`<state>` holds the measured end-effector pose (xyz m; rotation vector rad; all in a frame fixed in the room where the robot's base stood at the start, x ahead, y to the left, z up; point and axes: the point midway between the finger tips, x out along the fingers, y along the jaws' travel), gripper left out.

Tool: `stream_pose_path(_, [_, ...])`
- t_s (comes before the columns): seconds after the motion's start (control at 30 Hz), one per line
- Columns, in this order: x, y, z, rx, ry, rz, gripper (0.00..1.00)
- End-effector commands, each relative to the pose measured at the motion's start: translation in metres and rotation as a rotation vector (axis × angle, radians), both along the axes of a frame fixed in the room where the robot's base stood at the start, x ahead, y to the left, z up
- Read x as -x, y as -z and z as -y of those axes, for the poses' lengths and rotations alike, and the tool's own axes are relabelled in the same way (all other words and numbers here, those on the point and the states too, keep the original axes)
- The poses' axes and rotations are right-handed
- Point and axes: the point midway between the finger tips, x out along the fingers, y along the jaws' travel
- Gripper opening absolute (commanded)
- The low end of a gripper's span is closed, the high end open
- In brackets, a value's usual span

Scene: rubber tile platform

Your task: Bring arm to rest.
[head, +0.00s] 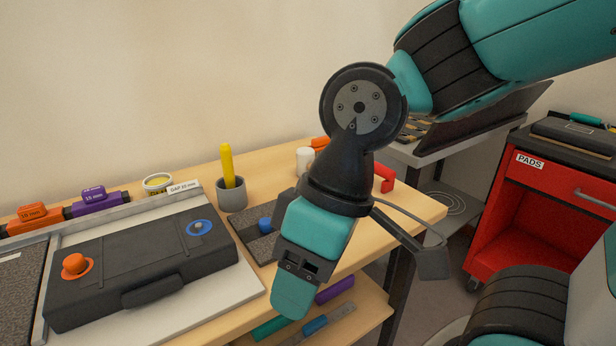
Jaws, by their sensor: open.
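My arm reaches in from the upper right, teal with black joints, and bends down at a round black joint. My gripper (292,298) hangs below it, tilted down and left, in front of the workbench (410,203). It is open, with nothing seen in it. It is seen nearly side-on, so the gap between its fingers does not show clearly. A dark block on a bracket sticks out to the right of my wrist.
A black case (150,262) with orange and blue knobs lies on the bench at left. A grey cup (231,194) holds a yellow tool. Spacer blocks (92,201) line the back. A red cabinet (545,190) stands right. A lower shelf (345,322) holds tools.

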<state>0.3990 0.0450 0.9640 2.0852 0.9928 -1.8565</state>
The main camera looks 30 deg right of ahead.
Motion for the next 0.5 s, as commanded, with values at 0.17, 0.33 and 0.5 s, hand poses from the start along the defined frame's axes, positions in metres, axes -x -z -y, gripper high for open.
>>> stream_pose_path(0.17, [0.0, -0.003, 0.0, 0.0, 0.0, 0.001, 0.54])
stream_pose_path(0.33, [-0.001, -0.031, 0.0, 0.0, 0.0, 0.002, 0.54])
stream_pose_path(0.5, [-0.001, -0.084, 0.0, 0.0, 0.0, 0.002, 0.54])
